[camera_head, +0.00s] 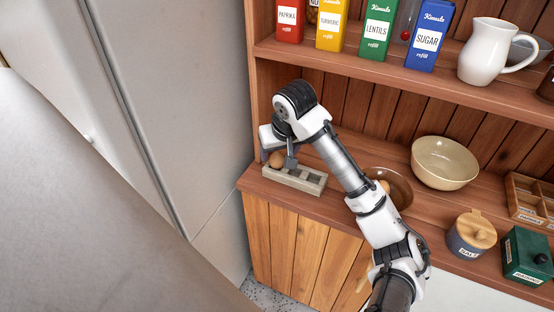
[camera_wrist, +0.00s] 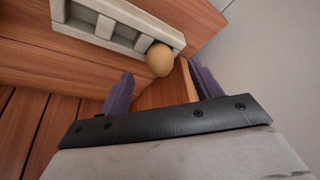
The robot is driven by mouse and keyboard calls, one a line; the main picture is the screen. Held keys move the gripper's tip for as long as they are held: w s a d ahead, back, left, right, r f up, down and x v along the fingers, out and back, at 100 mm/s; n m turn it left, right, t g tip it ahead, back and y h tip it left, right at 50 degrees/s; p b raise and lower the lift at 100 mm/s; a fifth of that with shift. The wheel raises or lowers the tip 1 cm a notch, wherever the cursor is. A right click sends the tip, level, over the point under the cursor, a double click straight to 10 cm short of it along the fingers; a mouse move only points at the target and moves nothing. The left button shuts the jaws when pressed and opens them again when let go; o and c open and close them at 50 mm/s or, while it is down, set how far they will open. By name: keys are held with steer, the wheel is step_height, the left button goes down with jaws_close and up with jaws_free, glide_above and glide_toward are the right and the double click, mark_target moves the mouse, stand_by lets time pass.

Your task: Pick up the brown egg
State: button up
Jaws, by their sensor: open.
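The brown egg (camera_head: 276,159) sits at the left end of a pale egg holder (camera_head: 308,184) on the wooden counter. In the wrist view the egg (camera_wrist: 160,60) rests in the end hollow of the holder (camera_wrist: 88,33), and its other visible hollows look empty. My gripper (camera_head: 277,162) is open above that end, with one finger on each side of the egg in the head view. In the wrist view the egg shows just beyond the gap between the purple fingers (camera_wrist: 162,82). I cannot tell whether a finger touches it.
A brown bowl (camera_head: 401,188) with a rounded tan item (camera_head: 385,186) is partly behind my arm. A cream bowl (camera_head: 444,163), salt jar (camera_head: 471,236) and green tin (camera_head: 527,256) stand to the right. A shelf (camera_head: 400,76) with refill boxes and a white jug (camera_head: 490,52) hangs above.

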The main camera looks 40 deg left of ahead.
mark_target(278, 155)
steer(key=x, duration=0.4)
steer(key=shift+a, duration=0.1)
steer(key=c, duration=0.7)
steer(key=shift+c, duration=0.2)
